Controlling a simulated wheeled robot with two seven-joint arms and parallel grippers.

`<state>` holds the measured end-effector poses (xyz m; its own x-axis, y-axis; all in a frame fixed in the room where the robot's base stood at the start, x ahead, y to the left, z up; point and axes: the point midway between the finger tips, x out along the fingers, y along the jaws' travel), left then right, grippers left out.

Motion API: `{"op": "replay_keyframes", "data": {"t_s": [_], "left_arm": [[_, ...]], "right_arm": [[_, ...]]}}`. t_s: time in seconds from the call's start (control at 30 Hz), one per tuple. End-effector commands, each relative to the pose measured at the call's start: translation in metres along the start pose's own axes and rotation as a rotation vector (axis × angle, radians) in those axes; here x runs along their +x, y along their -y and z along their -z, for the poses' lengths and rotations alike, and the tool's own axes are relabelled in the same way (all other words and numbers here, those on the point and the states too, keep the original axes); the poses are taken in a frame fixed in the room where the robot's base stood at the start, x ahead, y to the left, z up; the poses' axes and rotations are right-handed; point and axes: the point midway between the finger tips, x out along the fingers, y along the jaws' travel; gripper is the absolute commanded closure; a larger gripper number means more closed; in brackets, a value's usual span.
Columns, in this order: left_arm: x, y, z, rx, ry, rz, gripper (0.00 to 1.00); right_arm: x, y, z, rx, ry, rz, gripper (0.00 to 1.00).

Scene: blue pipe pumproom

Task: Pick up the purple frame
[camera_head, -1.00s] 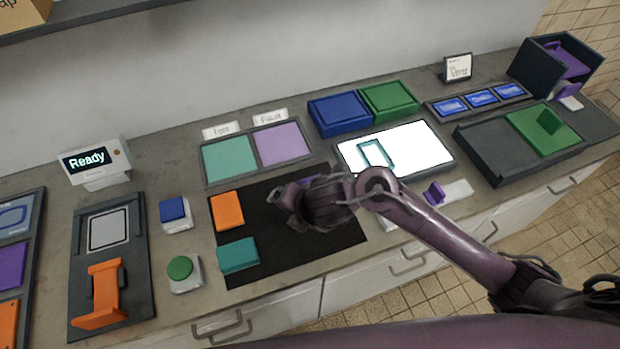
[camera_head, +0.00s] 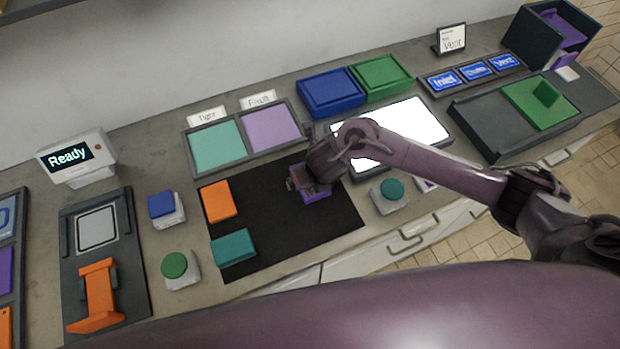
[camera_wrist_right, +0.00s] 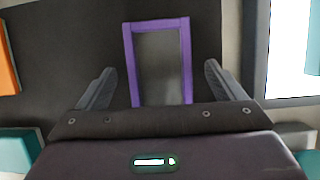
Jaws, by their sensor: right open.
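The purple frame is a thin rectangular ring; in the right wrist view its rim (camera_wrist_right: 186,62) shows against the black mat, its near end hidden by my gripper. In the head view, part of the purple frame (camera_head: 317,197) shows at the right gripper on the black mat (camera_head: 275,235). My right gripper (camera_wrist_right: 160,80) is open, one finger on each side of the frame with gaps between. In the head view the right gripper (camera_head: 310,188) is over the mat. My left gripper is not in view.
An orange block (camera_head: 218,202) and a teal block (camera_head: 233,249) lie on the mat's left. A lit white screen (camera_head: 415,122), a teal button (camera_head: 392,189) and a green tray (camera_head: 541,101) are at the right. Blue (camera_head: 161,205) and green (camera_head: 175,265) buttons stand left of the mat.

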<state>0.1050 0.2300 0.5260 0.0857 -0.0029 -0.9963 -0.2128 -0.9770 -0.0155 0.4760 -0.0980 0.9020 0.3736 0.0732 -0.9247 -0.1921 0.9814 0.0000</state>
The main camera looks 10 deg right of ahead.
Motion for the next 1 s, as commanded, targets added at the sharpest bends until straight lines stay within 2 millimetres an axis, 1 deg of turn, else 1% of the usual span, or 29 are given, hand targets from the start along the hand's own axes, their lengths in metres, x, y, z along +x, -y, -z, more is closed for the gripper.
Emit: {"op": "replay_keyframes", "data": {"t_s": [0.1, 0.27, 0.37, 0.67, 0.87, 1.0], "left_arm": [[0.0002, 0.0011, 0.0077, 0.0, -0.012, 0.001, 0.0], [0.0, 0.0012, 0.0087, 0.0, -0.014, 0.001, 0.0], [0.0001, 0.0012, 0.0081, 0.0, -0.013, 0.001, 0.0], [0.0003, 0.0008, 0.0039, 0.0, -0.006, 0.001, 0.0], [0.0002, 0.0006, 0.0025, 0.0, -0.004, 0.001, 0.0], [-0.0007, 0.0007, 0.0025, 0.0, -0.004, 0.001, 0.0]], "right_arm": [[0.0053, 0.0, -0.0004, 0.001, 0.001, 0.0, 0.11], [0.0053, -0.0001, -0.0004, 0.0, 0.002, -0.001, 0.11], [0.0052, 0.0, -0.0004, 0.001, 0.002, -0.001, 0.21], [0.005, 0.0, -0.0005, 0.001, 0.002, 0.0, 0.61], [0.0046, 0.0, -0.0009, 0.001, 0.002, 0.0, 0.61], [0.0005, -0.0003, -0.0029, 0.0, 0.003, -0.001, 0.61]]}}
